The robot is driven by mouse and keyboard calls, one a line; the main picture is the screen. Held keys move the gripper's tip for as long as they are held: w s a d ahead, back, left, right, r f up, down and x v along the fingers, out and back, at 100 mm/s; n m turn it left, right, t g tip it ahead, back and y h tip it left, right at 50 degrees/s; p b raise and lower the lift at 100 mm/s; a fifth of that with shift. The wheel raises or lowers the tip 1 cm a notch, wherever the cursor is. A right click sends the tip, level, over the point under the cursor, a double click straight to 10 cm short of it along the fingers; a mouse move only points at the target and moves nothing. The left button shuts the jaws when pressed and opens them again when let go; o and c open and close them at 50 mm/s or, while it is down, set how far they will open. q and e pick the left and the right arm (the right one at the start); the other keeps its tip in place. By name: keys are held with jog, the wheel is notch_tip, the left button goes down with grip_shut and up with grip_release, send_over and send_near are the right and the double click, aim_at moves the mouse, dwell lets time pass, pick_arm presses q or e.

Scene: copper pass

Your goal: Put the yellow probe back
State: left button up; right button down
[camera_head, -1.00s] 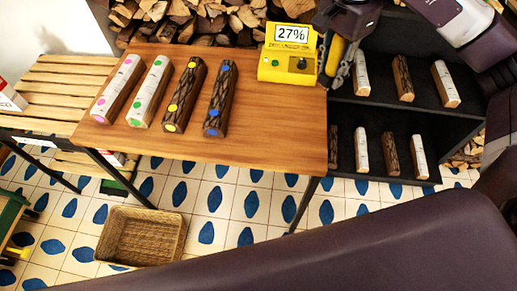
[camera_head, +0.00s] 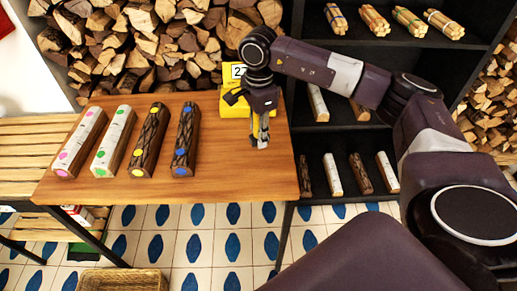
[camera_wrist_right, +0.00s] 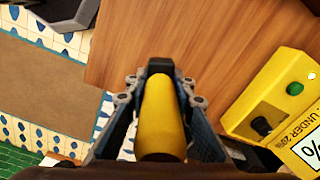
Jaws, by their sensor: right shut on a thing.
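The yellow probe (camera_wrist_right: 160,118) is a smooth yellow rod with a dark tip. My right gripper (camera_wrist_right: 160,75) is shut on it, with a finger on each side, in the right wrist view. In the head view my right gripper (camera_head: 261,140) points down at the right end of the wooden table and mostly hides the probe (camera_head: 255,126). The yellow meter (camera_head: 234,105) stands behind and left of the gripper, partly covered by it. The meter (camera_wrist_right: 262,98) lies right of the probe in the wrist view, apart from it. My left gripper is not in view.
Several marked logs (camera_head: 148,142) lie on the left of the table (camera_head: 230,165). A dark shelf (camera_head: 345,139) with wood pieces stands right of it. A firewood stack (camera_head: 150,45) is behind. A wicker basket (camera_head: 122,281) is on the floor. The table's front right is bare.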

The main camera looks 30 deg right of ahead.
aim_at(259, 159)
notch_tip(259, 159, down, 3)
jog(key=shift+r, duration=0.15)
notch_tip(259, 159, down, 4)
jog(key=shift+p, duration=0.3)
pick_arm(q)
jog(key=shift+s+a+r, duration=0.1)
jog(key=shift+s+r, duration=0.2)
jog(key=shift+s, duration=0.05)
pick_arm(e)
jog(key=shift+f, duration=0.2)
jog(key=c, duration=1.7)
grip_release()
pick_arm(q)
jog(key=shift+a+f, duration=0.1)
pick_arm(e)
jog(key=shift+o, duration=0.2)
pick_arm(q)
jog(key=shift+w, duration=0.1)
pick_arm(e)
jog(key=shift+r, duration=0.2)
